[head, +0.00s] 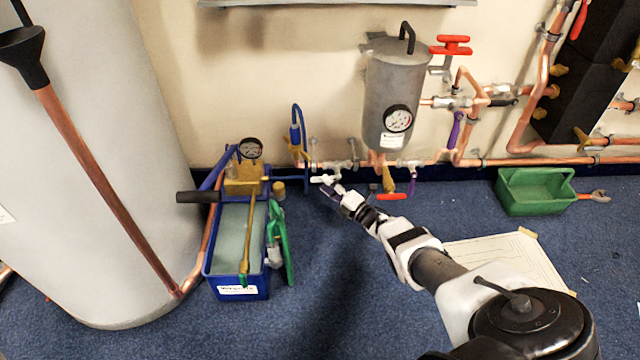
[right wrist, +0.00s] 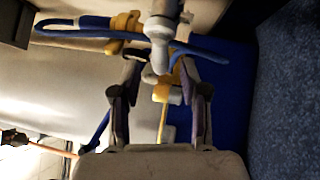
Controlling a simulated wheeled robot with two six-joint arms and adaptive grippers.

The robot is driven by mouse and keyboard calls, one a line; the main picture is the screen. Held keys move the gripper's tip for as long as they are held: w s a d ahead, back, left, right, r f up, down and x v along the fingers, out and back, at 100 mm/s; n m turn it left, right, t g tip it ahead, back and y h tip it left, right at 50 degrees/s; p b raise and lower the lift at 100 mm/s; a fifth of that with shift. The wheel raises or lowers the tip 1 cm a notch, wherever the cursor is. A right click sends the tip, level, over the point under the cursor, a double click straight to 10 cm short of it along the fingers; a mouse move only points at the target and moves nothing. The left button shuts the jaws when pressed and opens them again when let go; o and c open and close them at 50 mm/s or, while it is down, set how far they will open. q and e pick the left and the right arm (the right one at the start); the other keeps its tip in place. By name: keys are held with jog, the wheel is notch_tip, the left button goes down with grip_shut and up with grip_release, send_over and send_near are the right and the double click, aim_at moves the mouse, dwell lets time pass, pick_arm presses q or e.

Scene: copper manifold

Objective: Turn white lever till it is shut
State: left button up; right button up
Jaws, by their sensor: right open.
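The white lever (head: 322,179) is on the low copper pipework near the wall, right of the blue pump box. It lies roughly level in the head view. My right gripper (head: 330,188) is right at the lever, reaching in from the lower right. In the right wrist view the gripper (right wrist: 161,66) is open. The rounded end of the white lever (right wrist: 160,45) shows between or just beyond its fingertips; I cannot tell if they touch it. The valve body is partly hidden by the gripper in the head view. My left gripper is not in view.
The blue pump box (head: 238,285) with a gauge stands left of the gripper. A grey tank (head: 393,95) hangs above. Red (head: 391,197) and purple (head: 455,130) levers are close by on the right. A green tray (head: 535,203) sits farther right. Blue carpet between is clear.

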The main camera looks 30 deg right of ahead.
jog(key=x, duration=0.1)
jog(key=b+x, duration=0.1)
jog(key=shift+w+f, duration=0.15)
jog(key=shift+w, duration=0.3)
jog(key=shift+w+a, duration=0.15)
jog(key=shift+w, duration=0.1)
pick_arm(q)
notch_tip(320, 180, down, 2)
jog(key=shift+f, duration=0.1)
pick_arm(e)
jog(key=shift+r, duration=0.25)
grip_shut()
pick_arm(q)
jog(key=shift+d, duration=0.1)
